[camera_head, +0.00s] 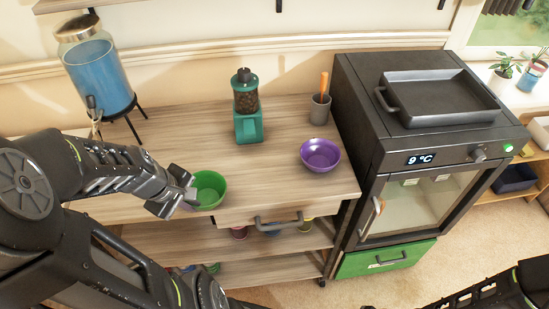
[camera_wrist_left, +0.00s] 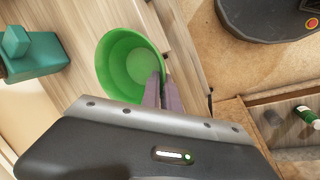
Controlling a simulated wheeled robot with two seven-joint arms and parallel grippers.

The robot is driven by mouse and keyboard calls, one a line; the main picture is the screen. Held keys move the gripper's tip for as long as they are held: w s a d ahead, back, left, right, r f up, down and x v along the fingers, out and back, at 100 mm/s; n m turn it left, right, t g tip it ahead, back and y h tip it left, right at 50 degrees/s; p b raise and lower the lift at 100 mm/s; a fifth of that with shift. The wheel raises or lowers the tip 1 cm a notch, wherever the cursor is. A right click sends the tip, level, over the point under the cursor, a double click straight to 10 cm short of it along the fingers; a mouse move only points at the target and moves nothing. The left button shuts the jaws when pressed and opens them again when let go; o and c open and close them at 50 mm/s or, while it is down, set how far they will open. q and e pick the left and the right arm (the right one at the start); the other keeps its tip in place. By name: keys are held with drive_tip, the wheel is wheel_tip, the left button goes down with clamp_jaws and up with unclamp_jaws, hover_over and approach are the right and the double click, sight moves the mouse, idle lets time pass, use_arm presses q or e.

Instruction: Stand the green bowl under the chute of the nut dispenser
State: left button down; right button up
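The green bowl (camera_head: 209,188) is upright at the front left of the wooden counter. My left gripper (camera_head: 190,190) is at its left rim. In the left wrist view the two fingers (camera_wrist_left: 164,92) are close together with the rim of the bowl (camera_wrist_left: 115,60) between them, one inside and one outside, and look shut on it. The nut dispenser (camera_head: 247,108) stands at the back of the counter, with a teal base and a clear hopper of brown nuts. Its teal base also shows in the left wrist view (camera_wrist_left: 38,55). My right gripper is out of view.
A purple bowl (camera_head: 320,155) stands right of the dispenser, with a grey cup (camera_head: 320,110) behind it. A blue drink jar (camera_head: 100,75) on a black stand is at back left. A dark fridge (camera_head: 420,150) borders the right. The counter between bowl and dispenser is clear.

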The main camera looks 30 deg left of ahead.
use_arm(q)
drive_tip(key=shift+w+a+m, duration=0.2)
drive_tip(key=shift+m, duration=0.4)
drive_tip(key=w+p, duration=0.1)
drive_tip(key=w, duration=0.3)
drive_tip(key=w+d+p, duration=0.1)
drive_tip(key=w, duration=0.3)
drive_tip(key=w+p, duration=0.1)
drive_tip(key=w, duration=0.4)
drive_tip(key=shift+d+r+p, duration=0.15)
drive_tip(key=shift+d+p, duration=0.15)
drive_tip(key=shift+d, duration=0.1)
drive_tip(key=shift+w, duration=0.45)
